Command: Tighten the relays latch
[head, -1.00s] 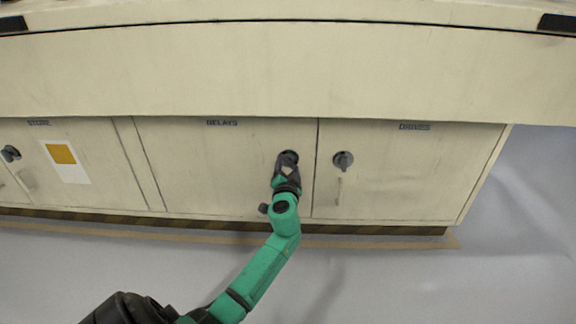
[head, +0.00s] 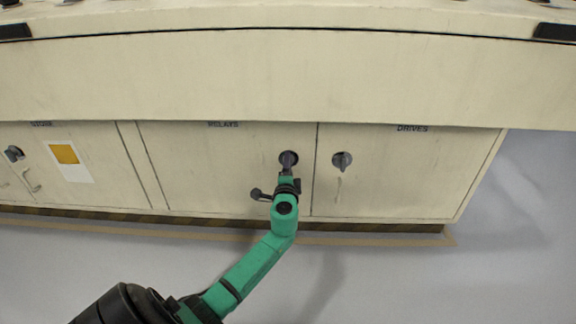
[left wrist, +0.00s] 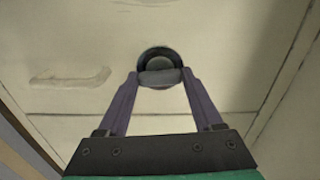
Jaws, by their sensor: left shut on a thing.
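The relays latch (head: 289,157) is a dark round knob in the upper right part of the relays door (head: 215,170). In the left wrist view the latch (left wrist: 160,76) shows as a grey grip bar in a dark round recess. My left gripper (head: 287,169) is at the knob and shut on it. In the left wrist view its two purple-grey fingers (left wrist: 160,80) stand at either side of the bar. In the head view the gripper appears nearly edge-on and covers the lower part of the latch. My right gripper is not in view.
The drives door's latch (head: 341,160) is close to the right. The store door's latch (head: 14,153) is at the far left, near a yellow-and-white label (head: 66,155). A pale door handle (left wrist: 70,77) lies left of the relays latch in the left wrist view. The floor (head: 430,285) in front is clear.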

